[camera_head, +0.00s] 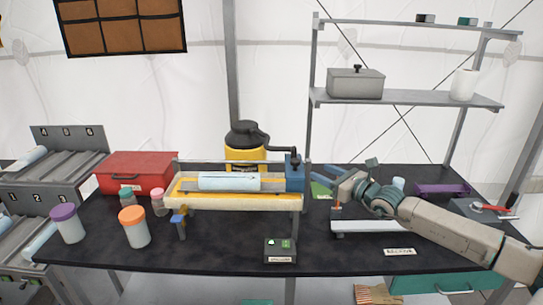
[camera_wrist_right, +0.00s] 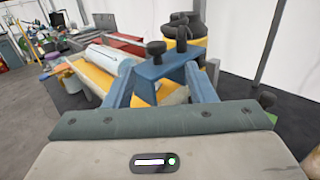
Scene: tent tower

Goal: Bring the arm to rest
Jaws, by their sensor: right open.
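My right arm comes in from the right in the head view. Its right gripper (camera_head: 331,181) is just right of a blue end block (camera_head: 295,172) on a long yellow-and-white tray (camera_head: 235,203). In the right wrist view the two blue fingers of the gripper (camera_wrist_right: 162,80) stand apart. The blue block (camera_wrist_right: 167,72) with a dark knob shows beyond and between them; I cannot tell whether they touch it. I see nothing held. A pale cylinder (camera_head: 229,181) lies in the tray. My left gripper is not in view.
A red box (camera_head: 135,172), an orange-lidded jar (camera_head: 134,228) and a purple-lidded jar (camera_head: 67,224) stand at the left. A black-topped yellow canister (camera_head: 246,145) is behind the tray. A small dark device (camera_head: 280,251) sits in front. A metal shelf (camera_head: 410,100) rises at the back right.

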